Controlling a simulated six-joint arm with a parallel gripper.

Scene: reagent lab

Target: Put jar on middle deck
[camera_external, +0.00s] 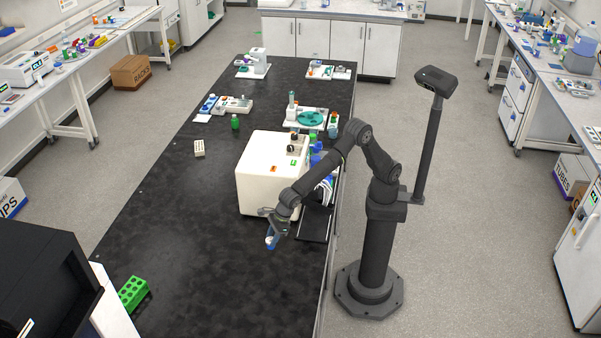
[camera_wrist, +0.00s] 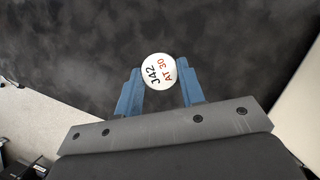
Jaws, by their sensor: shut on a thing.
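A jar (camera_wrist: 158,71) with a round white lid marked "J42 AT 30" sits between the two blue fingers of my gripper (camera_wrist: 159,80) in the wrist view. My gripper is shut on it. In the external view my gripper (camera_external: 272,238) points down in front of the white box-shaped unit (camera_external: 265,180), over the black bench. The jar shows there only as a small pale spot at the fingertips. Its body is hidden under the lid in the wrist view. I cannot make out which surface is the middle deck; the white unit's right side is partly hidden by my arm.
The black bench (camera_external: 180,230) is clear left of my gripper. A green rack (camera_external: 133,293) and a black cabinet (camera_external: 45,265) are at the lower left. Bottles and a dark open panel (camera_external: 314,224) are at the white unit's right side.

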